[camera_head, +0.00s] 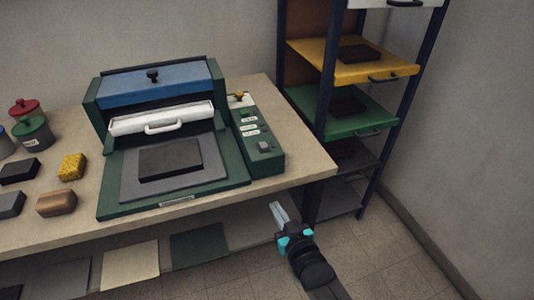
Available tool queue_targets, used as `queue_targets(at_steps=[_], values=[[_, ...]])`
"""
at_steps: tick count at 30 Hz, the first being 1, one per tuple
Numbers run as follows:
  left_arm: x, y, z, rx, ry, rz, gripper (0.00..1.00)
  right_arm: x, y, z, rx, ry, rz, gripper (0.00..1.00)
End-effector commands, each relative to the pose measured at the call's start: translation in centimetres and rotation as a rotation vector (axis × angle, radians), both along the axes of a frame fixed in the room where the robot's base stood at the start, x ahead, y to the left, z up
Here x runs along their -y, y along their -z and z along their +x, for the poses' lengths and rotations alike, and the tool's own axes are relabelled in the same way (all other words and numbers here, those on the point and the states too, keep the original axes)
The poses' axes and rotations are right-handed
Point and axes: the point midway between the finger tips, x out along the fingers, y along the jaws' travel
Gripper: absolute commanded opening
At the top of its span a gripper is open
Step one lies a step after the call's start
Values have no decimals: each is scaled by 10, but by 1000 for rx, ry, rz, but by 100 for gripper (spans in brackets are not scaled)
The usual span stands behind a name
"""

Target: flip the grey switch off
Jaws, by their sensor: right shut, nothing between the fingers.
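A grey switch (264,146) sits on the near end of the green control panel (266,163), at the right side of a green press. It is too small to tell which way it is tipped. My right gripper (276,208) is shut and empty. In the picture it is below the panel, just beyond the table's front edge, and apart from the switch. My left gripper is out of view.
The press has a blue top (165,82), a white handled drawer (160,119) and a dark plate. Blocks and lidded pots stand left on the table (285,187). A shelf rack with yellow (300,47) and green trays stands right.

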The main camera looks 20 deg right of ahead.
Motion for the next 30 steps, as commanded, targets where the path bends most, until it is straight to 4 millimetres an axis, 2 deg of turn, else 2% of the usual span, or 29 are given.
queue_targets(at_steps=[1,3,6,10,15,25,30], values=[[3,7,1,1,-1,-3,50,2,-25,11,77,6,7,0],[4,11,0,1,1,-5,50,5,-58,20,167,13,13,0],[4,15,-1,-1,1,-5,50,8,-96,26,267,22,19,0],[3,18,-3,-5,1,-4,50,11,-126,29,346,27,24,0],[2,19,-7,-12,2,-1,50,12,-139,29,380,29,27,0],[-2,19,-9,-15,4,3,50,12,-139,31,378,29,27,0],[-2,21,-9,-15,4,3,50,11,-141,43,380,29,27,0]])
